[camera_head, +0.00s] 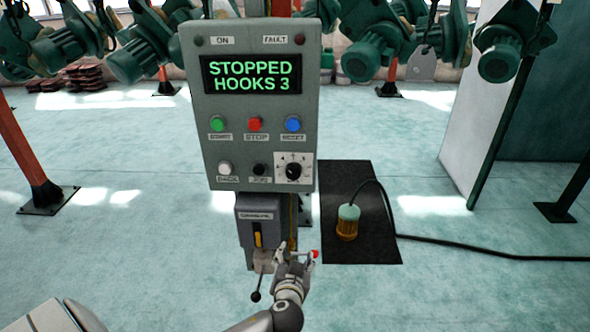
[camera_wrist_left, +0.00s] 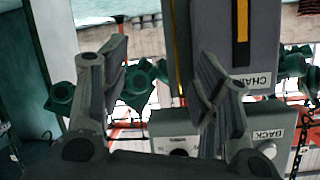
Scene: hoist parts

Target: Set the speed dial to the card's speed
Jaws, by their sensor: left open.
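The speed dial (camera_head: 293,171), a black knob on a white marked plate, sits at the lower right of the grey control panel (camera_head: 197,90). Its setting is too small to read. The wrist view is upside down and shows what looks like the dial (camera_wrist_left: 180,152) low, partly behind my gripper. My left gripper (camera_head: 298,262) is below the panel, apart from the dial. In the wrist view its two fingers (camera_wrist_left: 163,75) are spread with nothing between them. I cannot make out a speed card. My right gripper is out of view.
The panel's display (camera_head: 251,76) reads STOPPED HOOKS 3. Below the panel is a grey box with a yellow lever (camera_head: 257,237). A small red knob (camera_head: 315,254) shows beside my gripper. A cabled pendant (camera_head: 348,221) is over a black mat (camera_head: 370,250). Green hoists hang behind.

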